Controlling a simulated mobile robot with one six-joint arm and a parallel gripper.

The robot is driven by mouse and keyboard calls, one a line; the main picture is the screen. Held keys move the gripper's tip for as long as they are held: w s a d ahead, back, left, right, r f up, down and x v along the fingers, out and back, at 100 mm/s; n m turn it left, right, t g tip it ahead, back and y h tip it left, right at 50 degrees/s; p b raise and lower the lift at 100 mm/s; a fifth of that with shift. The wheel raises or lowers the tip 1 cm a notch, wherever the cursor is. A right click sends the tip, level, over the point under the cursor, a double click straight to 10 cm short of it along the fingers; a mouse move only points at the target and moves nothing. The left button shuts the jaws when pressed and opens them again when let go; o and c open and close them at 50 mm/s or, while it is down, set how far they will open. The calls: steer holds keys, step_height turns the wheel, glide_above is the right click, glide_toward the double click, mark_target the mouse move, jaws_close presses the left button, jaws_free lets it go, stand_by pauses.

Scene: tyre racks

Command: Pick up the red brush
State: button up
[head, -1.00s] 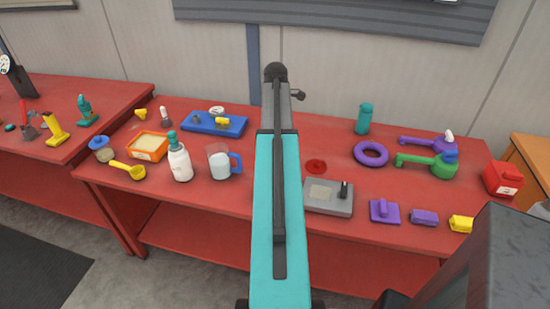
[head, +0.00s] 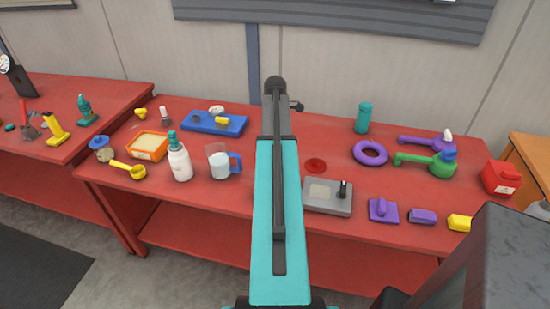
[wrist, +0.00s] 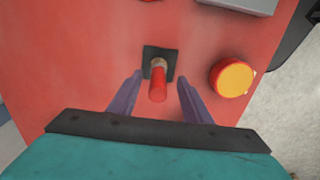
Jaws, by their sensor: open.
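The red brush (wrist: 158,84) is in the wrist view, with its red handle towards my gripper and a tan collar at the dark square head. It is over the red table top. My gripper (wrist: 160,77) is open, with one purple finger on each side of the handle. Gaps show between the fingers and the handle, and I cannot tell the height difference. In the head view I cannot make out the brush or my gripper; my turquoise arm covers the middle of the table.
A round yellow-topped red item (wrist: 232,77) lies close to the right finger. The grey device (head: 328,197) and red disc (head: 316,166) are right of my arm; the measuring jug (head: 222,163) and white bottle (head: 180,160) are left. The red table's (head: 220,195) edge is near.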

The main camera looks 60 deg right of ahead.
steer(key=shift+w+d+f+p, duration=0.1)
steer(key=shift+f+p, duration=0.65)
steer(key=shift+f, duration=1.6)
jaws_close()
steer(key=shift+r, duration=0.15)
steer(key=shift+r+b, duration=0.75)
steer(key=shift+r, duration=0.9)
steer(key=s+a+b, duration=0.1)
steer(key=s+a, duration=0.3)
steer(key=s, duration=0.2)
steer(key=s+a+r+b, duration=0.1)
steer(key=s+a+b, duration=0.1)
steer(key=s+a, duration=0.2)
steer(key=s, duration=0.3)
steer(key=shift+s+a+r, duration=0.25)
steer(key=shift+s+a, duration=0.05)
